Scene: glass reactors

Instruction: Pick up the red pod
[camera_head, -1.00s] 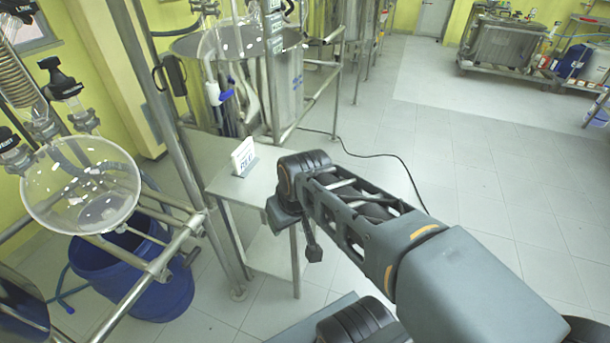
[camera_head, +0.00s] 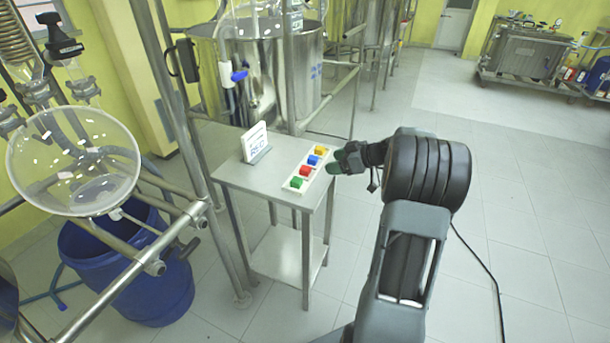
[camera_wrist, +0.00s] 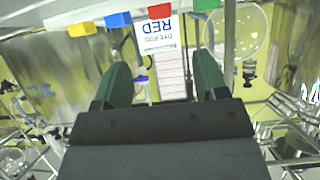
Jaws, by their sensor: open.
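A yellow pod (camera_head: 320,150) is at the far end of the row. My gripper (camera_head: 338,165) is beside the tray's right side, apart from the red pod. In the wrist view, which is upside down, my dark green fingers (camera_wrist: 162,64) stand apart with nothing between them. The red pod (camera_wrist: 159,11) shows near the top edge, roughly in line with the gap.
A white sign (camera_head: 255,142) reading RED stands on the steel table (camera_head: 235,175) behind the tray. Metal frame posts and a round glass vessel (camera_head: 75,160) are at the left, above a blue barrel (camera_head: 125,265). Open tiled floor lies to the right.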

